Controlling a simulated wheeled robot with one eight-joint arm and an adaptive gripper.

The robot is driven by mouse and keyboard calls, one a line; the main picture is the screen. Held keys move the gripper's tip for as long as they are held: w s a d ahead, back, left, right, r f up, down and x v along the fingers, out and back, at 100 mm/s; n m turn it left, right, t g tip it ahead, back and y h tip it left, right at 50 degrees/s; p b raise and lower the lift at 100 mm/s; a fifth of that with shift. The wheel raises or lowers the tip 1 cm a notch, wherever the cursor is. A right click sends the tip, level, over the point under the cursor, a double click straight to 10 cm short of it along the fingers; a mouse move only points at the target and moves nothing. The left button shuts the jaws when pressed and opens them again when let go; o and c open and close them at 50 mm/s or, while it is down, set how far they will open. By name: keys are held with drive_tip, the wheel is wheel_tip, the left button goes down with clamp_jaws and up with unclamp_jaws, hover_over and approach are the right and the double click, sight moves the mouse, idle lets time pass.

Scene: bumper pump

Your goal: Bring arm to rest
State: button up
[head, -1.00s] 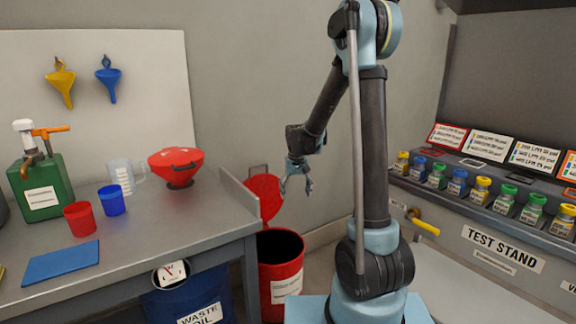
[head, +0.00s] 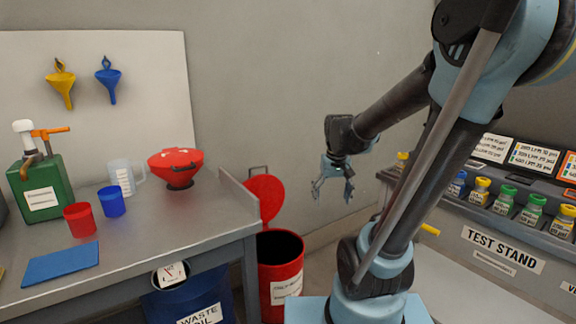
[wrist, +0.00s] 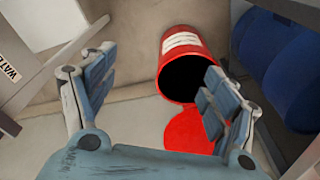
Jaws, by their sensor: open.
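My gripper (head: 333,190) hangs in free air in front of the grey wall, right of the open red bin, with its fingers pointing down. It is open and empty. In the wrist view my gripper (wrist: 155,100) has its two fingers spread wide, with floor and the red bin (wrist: 185,65) seen beyond them. My arm leans to the right in the head view, its upper links in front of the test stand.
A red bin (head: 281,275) with its lid up (head: 265,197) stands between the workbench (head: 150,245) and my base. The test stand (head: 480,262) with several bottles is at right. A blue waste oil drum (head: 190,300) is under the bench.

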drive_tip(key=s+d+f, duration=0.2)
drive_tip(key=s, duration=0.5)
drive_tip(key=s+d+f+m, duration=0.1)
drive_tip(key=s+d+f, duration=0.1)
drive_tip(key=s, duration=0.5)
drive_tip(key=shift+s+d+f+t, duration=0.25)
drive_tip(key=shift+f+t, duration=0.15)
drive_tip(key=shift+f, duration=0.35)
drive_tip(key=shift+c, duration=0.5)
